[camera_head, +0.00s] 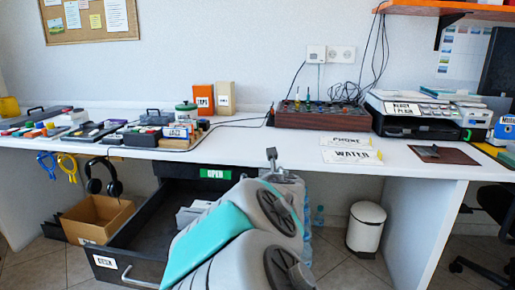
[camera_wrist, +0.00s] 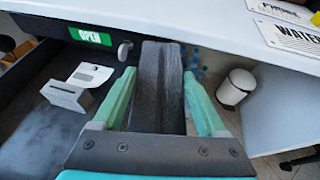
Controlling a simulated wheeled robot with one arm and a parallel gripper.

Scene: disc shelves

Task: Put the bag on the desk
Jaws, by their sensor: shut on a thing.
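A dark grey, upright, textured thing, which I take for the bag (camera_wrist: 158,85), stands between the two teal fingers of my gripper (camera_wrist: 160,105) in the wrist view. The fingers press on its two sides. It is held in front of the desk's front edge, beside the open drawer. In the head view my arm hides the gripper and most of what it holds. The desk (camera_head: 240,150) is long and white; its front edge crosses the top of the wrist view (camera_wrist: 215,25).
The open black drawer (camera_head: 135,262) holds a white object (camera_wrist: 75,85). Label plates (camera_head: 350,156), a red-brown rack (camera_head: 315,117) and a printer (camera_head: 415,118) stand on the desk. The left part is crowded. Bare desktop lies near the middle front. A white bin (camera_head: 366,228) stands below.

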